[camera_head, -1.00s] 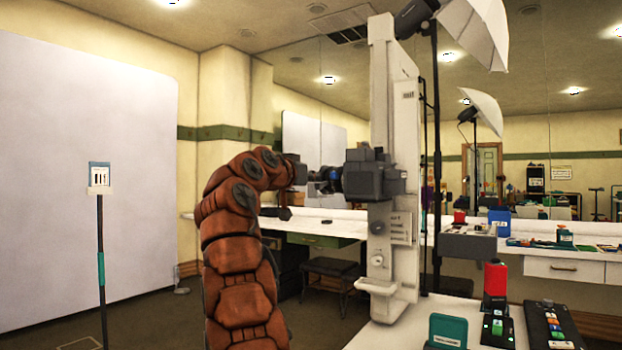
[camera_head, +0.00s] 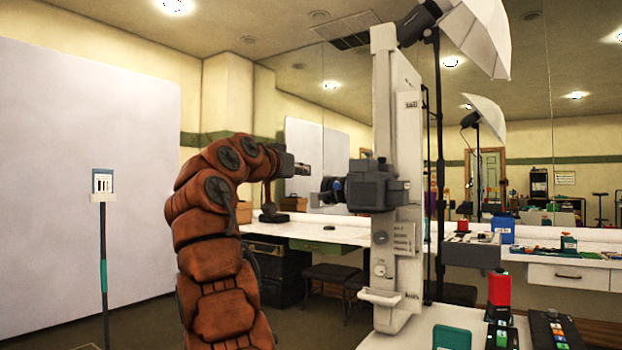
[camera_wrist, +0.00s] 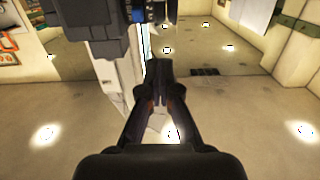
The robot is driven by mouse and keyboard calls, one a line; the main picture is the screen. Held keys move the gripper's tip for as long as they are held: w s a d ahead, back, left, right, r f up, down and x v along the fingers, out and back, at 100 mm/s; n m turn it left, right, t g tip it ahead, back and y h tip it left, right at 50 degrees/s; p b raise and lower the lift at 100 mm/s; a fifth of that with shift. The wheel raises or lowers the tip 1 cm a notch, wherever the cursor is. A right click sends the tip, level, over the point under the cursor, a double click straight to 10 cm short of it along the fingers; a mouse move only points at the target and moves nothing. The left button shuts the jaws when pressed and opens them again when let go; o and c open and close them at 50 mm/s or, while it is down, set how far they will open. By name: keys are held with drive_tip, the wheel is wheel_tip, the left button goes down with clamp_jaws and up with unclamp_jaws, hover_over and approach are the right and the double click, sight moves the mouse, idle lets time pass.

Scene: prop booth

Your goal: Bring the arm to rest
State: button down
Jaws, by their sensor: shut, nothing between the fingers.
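My orange-brown arm (camera_head: 215,240) rises at the left centre of the head view and bends over to the right at its top. My gripper (camera_head: 303,169) is at its end, small and dark there, just left of the camera on the white column. In the wrist view my gripper (camera_wrist: 159,70) has its two fingers together with nothing between them. The grey camera body (camera_head: 372,187) with a dark lens faces left on the column; a dark part of this rig (camera_wrist: 108,35) shows at the upper left of the wrist view.
The tall white column (camera_head: 386,110) stands right of my arm. A white counter with a red-topped device (camera_head: 499,290) and a dark button panel (camera_head: 553,330) is at the lower right. A thin sign stand (camera_head: 103,240) is left, before a white backdrop (camera_head: 60,150).

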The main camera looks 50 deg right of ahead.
drive_tip(key=a, duration=0.4)
drive_tip(key=shift+s+a+r+b, duration=0.1)
drive_tip(key=shift+a+b, duration=0.1)
drive_tip(key=shift+b, duration=0.15)
drive_tip(key=w+a+f+n+t+y+p, duration=0.2)
drive_tip(key=w+a+f+n+y+p, duration=0.15)
drive_tip(key=w+a+n+p, duration=0.45)
drive_tip(key=s+a+f+n+y+p, duration=0.4)
drive_tip(key=s+a+f+y+p, duration=0.2)
drive_tip(key=a+f+p, duration=0.35)
drive_tip(key=s+a+f+n+g+y+p, duration=0.1)
drive_tip(key=s+a+f+p, duration=0.3)
drive_tip(key=s+a, duration=0.4)
drive_tip(key=s+a+f+n+g+y+p, duration=0.2)
drive_tip(key=s+a+f+y+p, duration=0.2)
drive_tip(key=s+a, duration=0.4)
drive_tip(key=s+a+f+n+g+y+p, duration=0.1)
drive_tip(key=s+a+f+n+y+p, duration=0.1)
drive_tip(key=s+a+f+p, duration=0.3)
drive_tip(key=s+a+y+p, duration=0.1)
drive_tip(key=s+a, duration=0.3)
drive_tip(key=s, duration=0.2)
drive_tip(key=shift+s+g, duration=0.15)
drive_tip(key=shift+g, duration=0.25)
